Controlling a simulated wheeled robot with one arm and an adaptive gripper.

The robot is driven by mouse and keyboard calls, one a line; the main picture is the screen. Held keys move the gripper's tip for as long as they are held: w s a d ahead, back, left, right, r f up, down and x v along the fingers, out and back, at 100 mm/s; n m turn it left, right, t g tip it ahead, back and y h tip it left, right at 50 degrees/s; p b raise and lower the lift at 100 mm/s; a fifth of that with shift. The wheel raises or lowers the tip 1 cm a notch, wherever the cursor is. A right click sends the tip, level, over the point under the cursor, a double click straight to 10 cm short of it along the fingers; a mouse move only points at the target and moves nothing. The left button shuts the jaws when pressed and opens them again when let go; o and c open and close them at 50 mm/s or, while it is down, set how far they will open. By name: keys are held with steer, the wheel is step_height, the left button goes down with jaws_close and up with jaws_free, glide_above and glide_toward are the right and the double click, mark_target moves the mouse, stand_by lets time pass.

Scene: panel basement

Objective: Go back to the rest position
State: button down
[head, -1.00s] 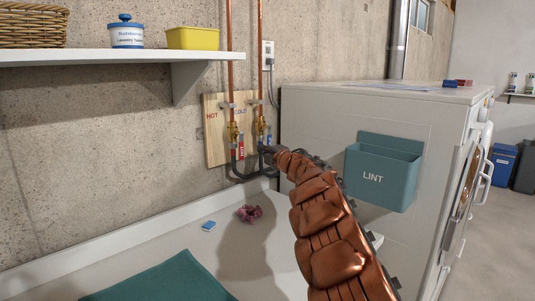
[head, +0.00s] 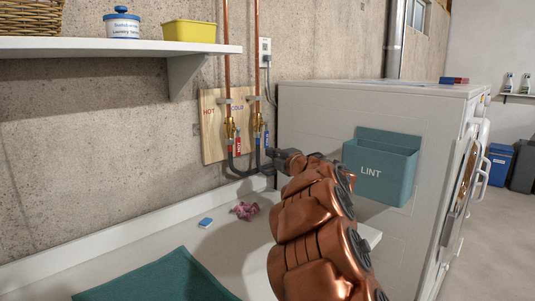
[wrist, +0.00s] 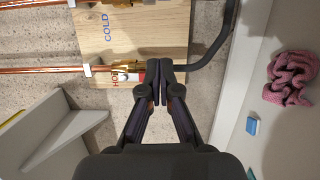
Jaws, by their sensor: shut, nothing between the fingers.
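My copper-coloured arm reaches up from the bottom of the head view toward the pipes. My gripper (wrist: 160,68) is shut and empty in the wrist view, its dark fingertips together in front of the wooden board (wrist: 165,35). In the head view its fingers are small and hard to make out near the arm's far end. The hot valve with a red tag (head: 237,146) and the cold valve with a blue tag (head: 266,140) sit on copper pipes. The red tag (wrist: 122,78) shows left of my fingertips in the wrist view.
A white washer or dryer (head: 310,120) with a teal LINT bin (head: 381,165) stands to the right. A shelf (head: 110,53) is at upper left.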

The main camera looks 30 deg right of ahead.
steer(key=shift+s, duration=0.35)
stand_by(0.3)
